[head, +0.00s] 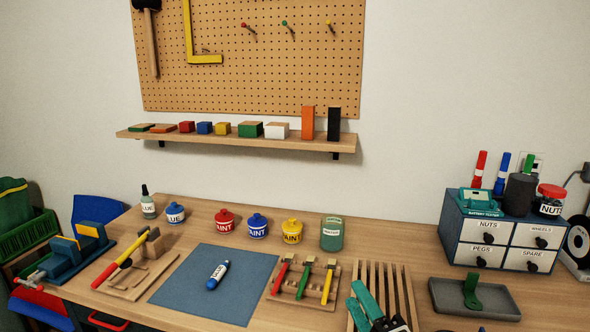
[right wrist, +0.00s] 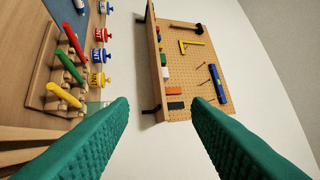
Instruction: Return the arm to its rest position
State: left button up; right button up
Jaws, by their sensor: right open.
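My right gripper (head: 356,295) shows at the bottom edge of the head view, its teal fingers over the wooden slatted rack (head: 397,290) on the workbench. In the right wrist view its two fingers (right wrist: 160,108) are spread wide with nothing between them. Only the fingers and a bit of the dark wrist show in the head view; the rest of the arm is out of the picture. My left gripper is in neither view.
A blue-white marker (head: 218,274) lies on the blue mat (head: 185,292). The tool rack (head: 325,303) stands left of my gripper, the grey tray (head: 445,298) right. Paint pots (head: 292,231) line the back, below the wall shelf (head: 190,137). A drawer box (head: 502,240) stands at right.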

jog(key=s+d+f+m+g+h, duration=0.4)
jog(key=f+m, duration=0.3)
jog(key=f, duration=0.1)
jog(key=s+d+f+m+g+h, duration=0.3)
jog(key=s+d+f+m+h, duration=0.1)
jog(key=f+m, duration=0.35)
jog(key=s+d+f+m+g, duration=0.1)
jog(key=s+f+m+g, duration=0.2)
jog(key=s+f+g, duration=0.35)
jog(key=s+d+f+m+g, duration=0.1)
jog(key=s+f+m+g, duration=0.2)
jog(key=s, duration=0.7)
jog(key=s+f+g+p, duration=0.1)
jog(key=s+f+p, duration=0.15)
jog(key=f, duration=2.45)
jog(key=s+d+f+g, duration=0.1)
jog(key=s+d+f, duration=0.1)
jog(key=s+f, duration=1)
jog(key=s, duration=0.4)
jog(key=shift+d+f, duration=0.15)
jog(key=shift+f, duration=0.1)
